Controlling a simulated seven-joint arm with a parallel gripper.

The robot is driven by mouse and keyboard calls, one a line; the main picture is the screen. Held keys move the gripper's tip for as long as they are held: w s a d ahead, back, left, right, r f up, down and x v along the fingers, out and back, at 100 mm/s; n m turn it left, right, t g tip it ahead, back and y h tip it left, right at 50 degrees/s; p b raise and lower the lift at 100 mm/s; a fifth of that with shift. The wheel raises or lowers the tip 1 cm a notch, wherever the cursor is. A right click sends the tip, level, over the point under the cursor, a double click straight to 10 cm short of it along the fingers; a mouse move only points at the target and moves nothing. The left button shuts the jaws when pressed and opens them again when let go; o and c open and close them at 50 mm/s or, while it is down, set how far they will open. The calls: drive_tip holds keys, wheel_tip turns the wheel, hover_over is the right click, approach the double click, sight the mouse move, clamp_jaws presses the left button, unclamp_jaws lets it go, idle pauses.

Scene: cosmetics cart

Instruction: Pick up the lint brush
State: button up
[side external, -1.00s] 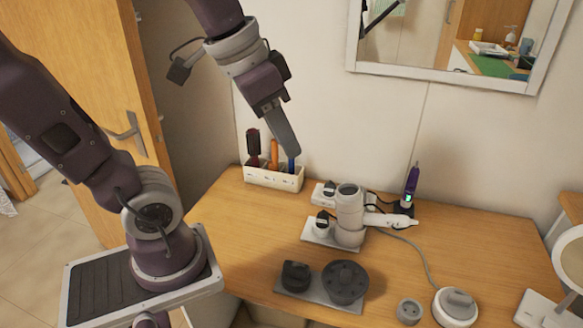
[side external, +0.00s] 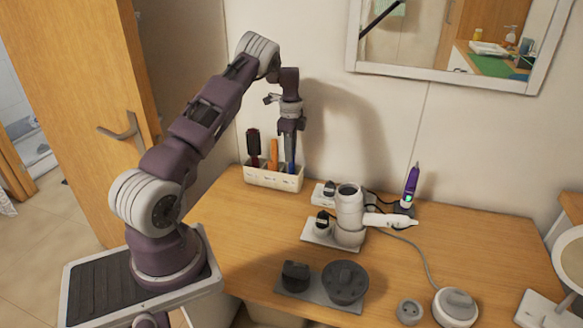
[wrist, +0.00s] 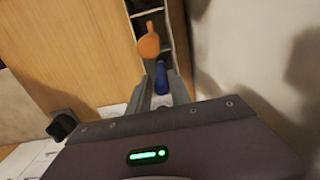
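A white holder (side external: 262,179) stands at the back left of the table with three upright tools: a dark red and black brush (side external: 253,147), an orange-handled tool (side external: 273,154) and a blue-handled tool (side external: 292,169). The frames do not settle which one is the lint brush. My gripper (side external: 289,163) points down at the right end of the holder, at the blue tool, and hides part of it. In the wrist view, the blue handle (wrist: 162,78) shows between my two open fingers, and the orange handle (wrist: 149,46) is just beyond them. Contact with the blue handle cannot be made out.
The wall is close behind the holder. To its right stand a white appliance (side external: 349,215), a purple device (side external: 411,186) and a white hose-like part. Dark round items (side external: 345,281) sit at the front. The table left of them is clear. A mirror (side external: 450,79) hangs above.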

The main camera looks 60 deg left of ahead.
sight(292, 165)
wheel_tip(292, 165, down, 6)
drive_tip(key=shift+w+r, duration=0.1)
drive_tip(key=shift+w, duration=0.05)
clamp_jaws()
